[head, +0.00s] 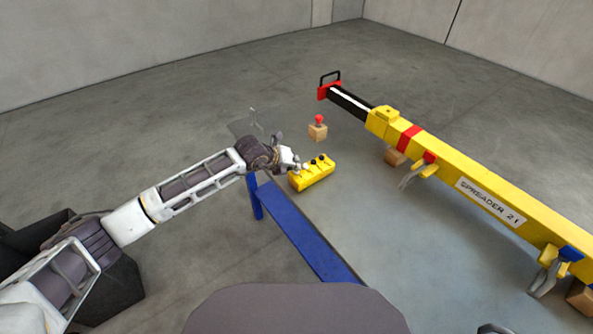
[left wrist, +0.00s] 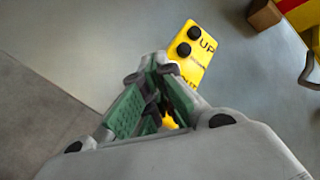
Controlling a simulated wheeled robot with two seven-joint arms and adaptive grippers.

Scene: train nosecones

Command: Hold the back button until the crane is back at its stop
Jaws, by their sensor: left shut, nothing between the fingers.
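The yellow control box (head: 312,176) with black buttons lies beyond the blue beam in the head view. It also shows in the left wrist view (left wrist: 197,62), where two black buttons and the word "UP" can be read; more lettering is partly covered by my fingers. My left gripper (head: 297,165) is shut and empty at the left end of the box. In the left wrist view its green-padded fingers (left wrist: 157,62) overlap the box's near part. I cannot tell whether the fingertips touch a button, nor which button is the back one. No crane can be made out.
A small block with a red button (head: 318,130) stands behind the box. A blue beam (head: 305,235) runs in front. Open grey floor lies at the back left.

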